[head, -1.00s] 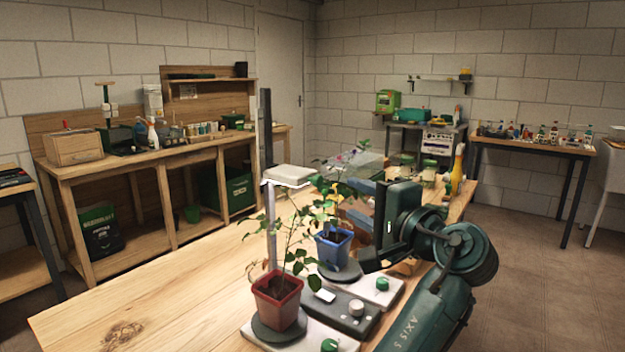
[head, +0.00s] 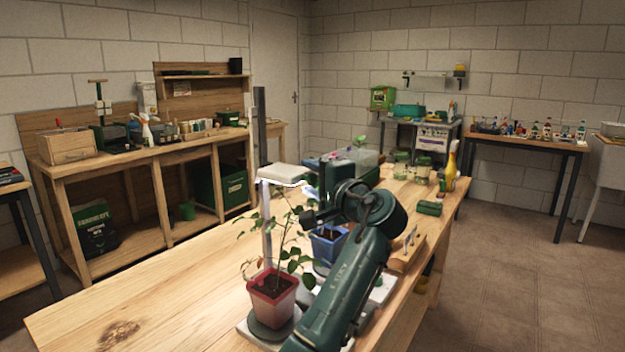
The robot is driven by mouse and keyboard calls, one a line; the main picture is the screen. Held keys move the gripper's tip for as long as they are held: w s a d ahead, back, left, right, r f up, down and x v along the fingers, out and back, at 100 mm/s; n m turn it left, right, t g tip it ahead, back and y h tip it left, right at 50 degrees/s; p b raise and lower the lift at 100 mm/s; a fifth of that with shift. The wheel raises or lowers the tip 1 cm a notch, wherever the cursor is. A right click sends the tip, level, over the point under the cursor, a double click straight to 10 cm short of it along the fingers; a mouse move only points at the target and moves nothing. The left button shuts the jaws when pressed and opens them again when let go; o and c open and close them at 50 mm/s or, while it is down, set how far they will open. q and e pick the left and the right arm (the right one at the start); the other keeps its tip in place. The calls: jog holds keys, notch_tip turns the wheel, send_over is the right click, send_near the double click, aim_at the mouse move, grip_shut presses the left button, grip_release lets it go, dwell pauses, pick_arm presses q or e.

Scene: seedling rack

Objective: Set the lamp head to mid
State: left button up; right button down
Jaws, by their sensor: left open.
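The lamp head (head: 284,172) is a white slab with a glowing lower edge in the head view. It sits partway up a post (head: 260,130) that is dark above it and pale below. My left gripper (head: 306,204) is open, just right of and slightly below the lamp head in the picture. Whether it touches the lamp head is unclear. A seedling in a red pot (head: 272,297) stands in front, its leaves rising below the lamp head. A seedling in a blue pot (head: 328,245) is partly hidden behind my arm. My right gripper is out of view.
My left arm covers most of the control base by the pots. A green block (head: 429,208), jars (head: 424,168) and a yellow spray bottle (head: 450,172) stand farther along the bench (head: 165,290). The bench's left part is clear.

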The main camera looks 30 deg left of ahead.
pick_arm(q)
grip_shut()
dwell(0.3)
jog(key=shift+r, duration=0.1)
notch_tip(320, 180, up, 6)
jog(key=p, duration=0.5)
jog(key=shift+p, duration=0.35)
grip_release()
